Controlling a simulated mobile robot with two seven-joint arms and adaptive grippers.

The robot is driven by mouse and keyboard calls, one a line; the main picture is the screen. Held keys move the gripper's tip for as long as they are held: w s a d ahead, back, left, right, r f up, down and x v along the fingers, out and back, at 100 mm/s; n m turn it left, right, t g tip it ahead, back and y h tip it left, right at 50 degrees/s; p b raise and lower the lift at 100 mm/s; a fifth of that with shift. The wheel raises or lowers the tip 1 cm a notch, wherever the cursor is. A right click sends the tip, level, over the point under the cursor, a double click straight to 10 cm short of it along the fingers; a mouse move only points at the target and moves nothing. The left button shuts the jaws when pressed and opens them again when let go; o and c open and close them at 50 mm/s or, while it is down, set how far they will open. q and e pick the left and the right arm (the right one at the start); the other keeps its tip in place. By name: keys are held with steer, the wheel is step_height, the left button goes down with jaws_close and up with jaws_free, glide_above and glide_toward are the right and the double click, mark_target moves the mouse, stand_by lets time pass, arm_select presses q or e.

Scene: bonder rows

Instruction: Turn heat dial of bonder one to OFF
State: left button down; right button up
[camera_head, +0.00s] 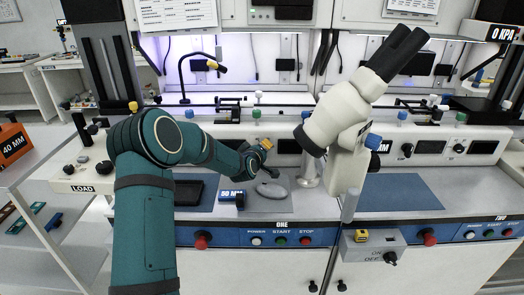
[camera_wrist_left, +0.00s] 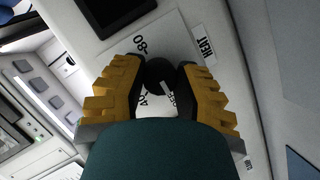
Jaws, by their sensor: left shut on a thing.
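The black heat dial (camera_wrist_left: 161,74) is between the yellow fingers of my left gripper (camera_wrist_left: 160,82) in the left wrist view. The gripper is shut on it. A HEAT label (camera_wrist_left: 204,46) is beside the dial plate, and marks reading 80 and 40 show around the dial. Another mark is partly covered, and I cannot tell where the dial points. In the head view my left gripper (camera_head: 264,149) reaches the front panel of bonder one (camera_head: 225,131), marked ONE below, and hides the dial. My right gripper is out of view.
A white microscope (camera_head: 345,125) stands close right of my left gripper. A grey mouse-like object (camera_head: 272,191) and a blue 50 MM block (camera_head: 232,198) are on the bench below. Red knob (camera_head: 202,240) and buttons line the front edge. Bonder two (camera_head: 430,147) is at the right.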

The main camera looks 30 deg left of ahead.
arm_select(q)
steer(key=c, duration=0.6)
jaws_free()
steer(key=shift+w, duration=0.1)
steer(key=v, duration=1.2)
